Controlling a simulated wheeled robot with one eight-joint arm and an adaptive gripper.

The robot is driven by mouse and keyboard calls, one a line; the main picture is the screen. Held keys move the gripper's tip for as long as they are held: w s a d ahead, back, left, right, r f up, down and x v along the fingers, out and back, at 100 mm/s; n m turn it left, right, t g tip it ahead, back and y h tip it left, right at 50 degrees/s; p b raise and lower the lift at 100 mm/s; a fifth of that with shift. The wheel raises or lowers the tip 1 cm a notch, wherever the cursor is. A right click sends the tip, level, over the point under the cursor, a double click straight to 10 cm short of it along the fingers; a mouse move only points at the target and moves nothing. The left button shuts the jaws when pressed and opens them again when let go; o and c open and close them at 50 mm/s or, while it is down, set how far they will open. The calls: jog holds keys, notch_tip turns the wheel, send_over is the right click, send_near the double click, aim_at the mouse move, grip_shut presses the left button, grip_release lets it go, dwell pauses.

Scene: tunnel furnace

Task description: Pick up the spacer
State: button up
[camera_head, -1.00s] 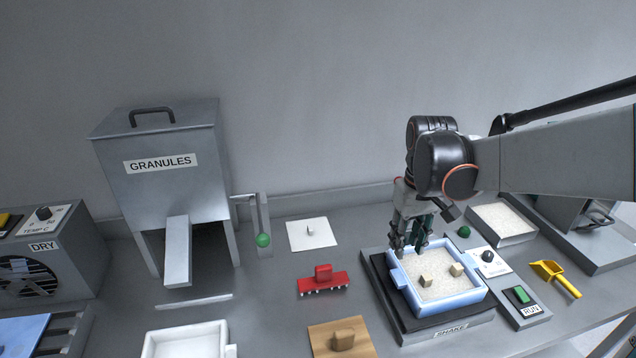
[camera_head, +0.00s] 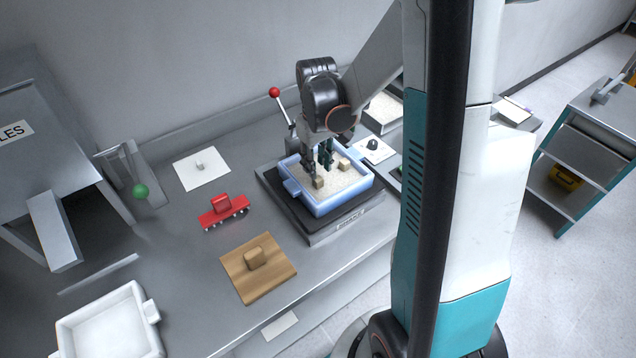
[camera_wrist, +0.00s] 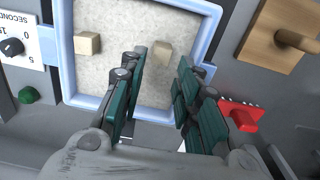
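My gripper, seen in the wrist view (camera_wrist: 162,66), is open with dark green pads. I see no contact with a block.
The tray sits on a dark shaker plate (camera_head: 283,214). A red brush-like tool (camera_head: 224,212), a wooden board (camera_head: 240,284) with a knob and a white card (camera_head: 190,178) lie to its left. A red-knobbed lever (camera_head: 274,92) stands behind it. A dial panel (camera_head: 372,150) is on the right.

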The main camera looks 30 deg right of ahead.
aim_at(318, 178)
jog(key=f, duration=0.1)
jog(key=f+b, duration=0.1)
jog(key=f, duration=0.3)
jog(key=shift+s, duration=0.3)
jog(key=shift+c, duration=0.6)
jog(key=c, duration=0.5)
jog(key=shift+r, duration=0.15)
